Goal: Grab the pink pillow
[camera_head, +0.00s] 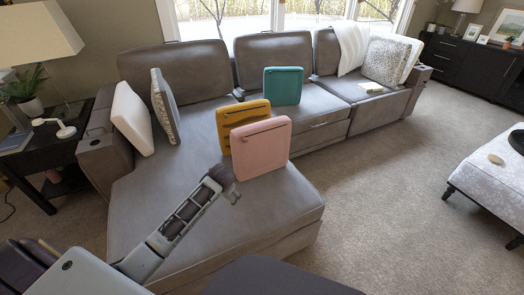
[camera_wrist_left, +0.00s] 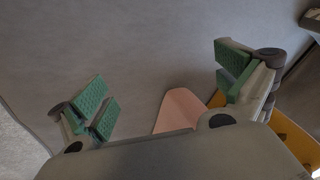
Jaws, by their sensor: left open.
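The pink pillow (camera_head: 261,148) stands upright on the chaise seat of the grey sofa, just in front of a mustard yellow pillow (camera_head: 243,113). My left gripper (camera_head: 233,192) is near the lower left edge of the pink pillow in the head view. In the left wrist view my left gripper (camera_wrist_left: 168,82) has its green-padded fingers spread wide apart with nothing between the tips. A part of the pink pillow (camera_wrist_left: 181,108) shows there below and between the fingers, partly hidden by the gripper body. I cannot tell whether the gripper touches it. My right gripper is not in view.
The grey sofa (camera_head: 190,210) has free seat room left of the pink pillow. A teal pillow (camera_head: 283,86) stands behind. White and patterned pillows (camera_head: 132,118) lean at the left arm. A side table with a lamp stands left, and a patterned ottoman (camera_head: 492,170) right.

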